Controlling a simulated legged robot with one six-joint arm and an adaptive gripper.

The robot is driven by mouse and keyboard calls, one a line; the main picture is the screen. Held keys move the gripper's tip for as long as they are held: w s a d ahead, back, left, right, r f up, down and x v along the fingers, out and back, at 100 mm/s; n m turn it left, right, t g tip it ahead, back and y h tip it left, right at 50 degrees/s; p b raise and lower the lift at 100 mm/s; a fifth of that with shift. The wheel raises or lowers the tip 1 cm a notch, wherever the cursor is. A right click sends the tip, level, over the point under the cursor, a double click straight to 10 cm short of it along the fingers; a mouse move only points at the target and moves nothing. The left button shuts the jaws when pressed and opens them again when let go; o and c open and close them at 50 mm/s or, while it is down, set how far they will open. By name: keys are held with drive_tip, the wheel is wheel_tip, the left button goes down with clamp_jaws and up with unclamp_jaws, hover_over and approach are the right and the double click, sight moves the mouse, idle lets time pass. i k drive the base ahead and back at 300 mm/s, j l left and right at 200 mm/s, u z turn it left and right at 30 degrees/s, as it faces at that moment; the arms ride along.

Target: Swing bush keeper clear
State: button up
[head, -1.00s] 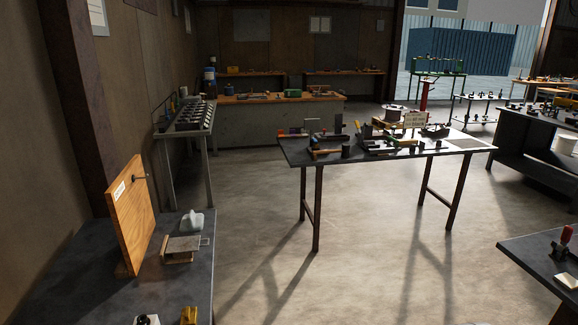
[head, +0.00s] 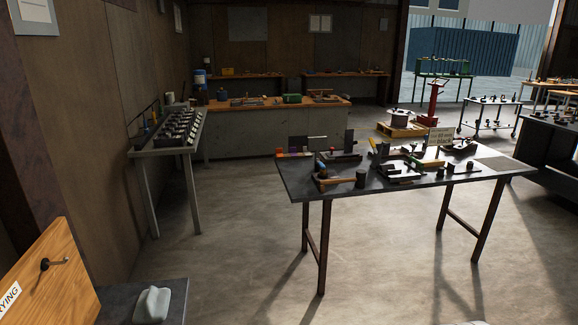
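I cannot pick out the bush keeper for certain at this distance. A dark worktable (head: 300,190) with a light patch at its right end stands ahead of me. Several small tools and fixtures lie on it, among them a wooden-handled tool (head: 340,181), a dark cylinder (head: 361,180) and a small sign (head: 440,137). A grey bench at the left wall carries a rack of dark round parts (head: 178,130). My gripper is not in the view.
A wooden board (head: 45,270) with a black peg stands close at lower left, beside a pale block (head: 152,304) on a dark bench (head: 172,275). A long bench (head: 240,135) stands behind. Clear concrete floor (head: 240,230) lies between the left benches and the worktable.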

sight(320, 164)
drive_tip(key=i, duration=1.45)
drive_tip(key=i+j+z, duration=0.2)
drive_tip(key=i, duration=0.7)
drive_tip(key=l, duration=0.05)
